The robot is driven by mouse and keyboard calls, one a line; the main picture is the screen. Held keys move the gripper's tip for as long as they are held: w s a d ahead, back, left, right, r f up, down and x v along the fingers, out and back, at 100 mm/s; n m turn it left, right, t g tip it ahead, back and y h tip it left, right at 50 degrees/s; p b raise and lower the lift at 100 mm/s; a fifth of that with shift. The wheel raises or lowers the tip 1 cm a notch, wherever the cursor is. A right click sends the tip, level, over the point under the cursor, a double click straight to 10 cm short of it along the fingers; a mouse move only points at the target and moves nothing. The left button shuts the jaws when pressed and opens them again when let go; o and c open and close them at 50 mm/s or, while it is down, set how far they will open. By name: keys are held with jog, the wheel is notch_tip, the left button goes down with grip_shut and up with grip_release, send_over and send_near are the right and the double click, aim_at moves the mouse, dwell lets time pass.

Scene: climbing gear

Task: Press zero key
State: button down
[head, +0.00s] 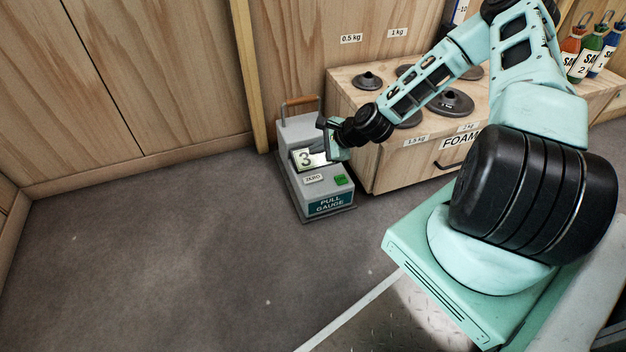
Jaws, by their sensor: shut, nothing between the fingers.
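The grey pull gauge (318,191) stands on the floor against the left end of the wooden cabinet. Its display shows 3 (305,158). A "ZERO" label (313,179) is on its sloping face, with the green zero key (341,180) to the label's right. My gripper (341,156) is over the gauge, beside the display's right edge and above and behind the green key in the picture. It is shut and empty. The gripper hides part of the gauge's top. I cannot tell whether it touches the gauge; the green key is in plain sight and apart from it.
The wooden cabinet (385,173) is close on the gauge's right, with dark round weights (451,102) on top. A brown handle (300,101) rises at the gauge's back. Labelled bottles (585,58) stand far right. The floor (160,230) left of the gauge is clear.

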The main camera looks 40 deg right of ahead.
jog(key=shift+f, duration=0.1)
jog(key=b, duration=0.8)
send_over(316, 179)
notch_tip(316, 179, down, 7)
jog(key=shift+r, duration=0.15)
jog(key=shift+f, duration=1)
jog(key=shift+s+f, duration=0.1)
jog(key=shift+f, duration=0.05)
dwell(0.6)
jog(key=shift+f, duration=0.25)
jog(key=shift+f, duration=0.35)
dwell(0.5)
dwell(0.4)
jog(key=shift+r+p, duration=0.8)
jog(key=shift+p, duration=0.15)
